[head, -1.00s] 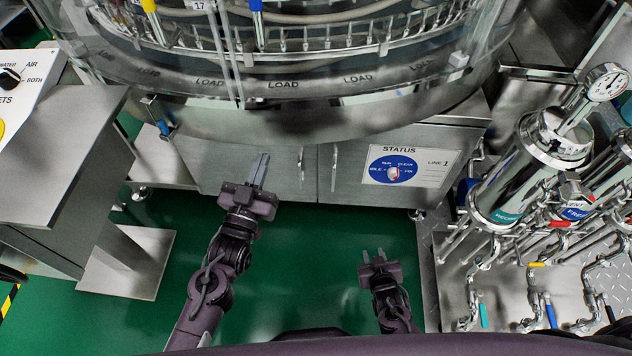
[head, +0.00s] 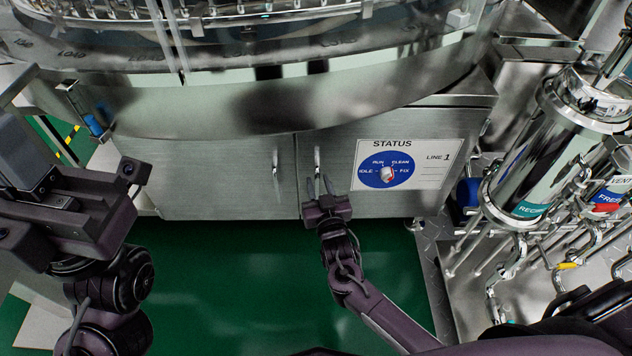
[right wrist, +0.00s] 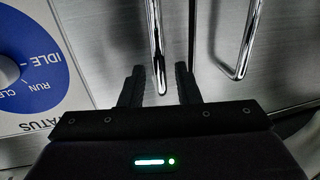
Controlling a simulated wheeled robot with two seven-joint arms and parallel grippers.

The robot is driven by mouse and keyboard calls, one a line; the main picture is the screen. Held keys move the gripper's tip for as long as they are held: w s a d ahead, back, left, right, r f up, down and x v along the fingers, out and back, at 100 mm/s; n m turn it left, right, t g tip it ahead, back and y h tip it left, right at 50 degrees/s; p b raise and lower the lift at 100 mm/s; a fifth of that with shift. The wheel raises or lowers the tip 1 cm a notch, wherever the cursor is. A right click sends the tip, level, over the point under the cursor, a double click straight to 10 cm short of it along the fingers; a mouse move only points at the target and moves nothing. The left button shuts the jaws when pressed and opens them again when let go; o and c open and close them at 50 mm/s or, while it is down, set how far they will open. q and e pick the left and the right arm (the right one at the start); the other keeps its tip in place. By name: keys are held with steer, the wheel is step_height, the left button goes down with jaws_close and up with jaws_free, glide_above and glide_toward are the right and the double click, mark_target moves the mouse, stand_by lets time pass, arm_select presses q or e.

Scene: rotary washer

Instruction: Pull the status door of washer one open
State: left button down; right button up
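The status door (head: 350,188) is a shut steel cabinet door under the washer, with a STATUS plate (head: 405,165) and a blue dial (head: 386,170). Its vertical bar handle (head: 317,163) is near its left edge. My right gripper (head: 318,187) is open just below and in front of this handle. In the right wrist view, the handle (right wrist: 157,50) reaches down between the two spread fingers; contact cannot be told. My left gripper (head: 65,190) is at the left, close to the head camera; its fingers are not clear.
A second door (head: 220,175) with its own bar handle (head: 275,163) adjoins on the left. Steel piping and a cylinder (head: 545,150) stand at the right. The green floor (head: 250,280) in front of the cabinet is clear.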

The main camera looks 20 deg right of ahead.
steer(key=shift+w+d+b, duration=0.1)
steer(key=shift+w+b, duration=0.2)
steer(key=shift+w, duration=1)
jaws_close()
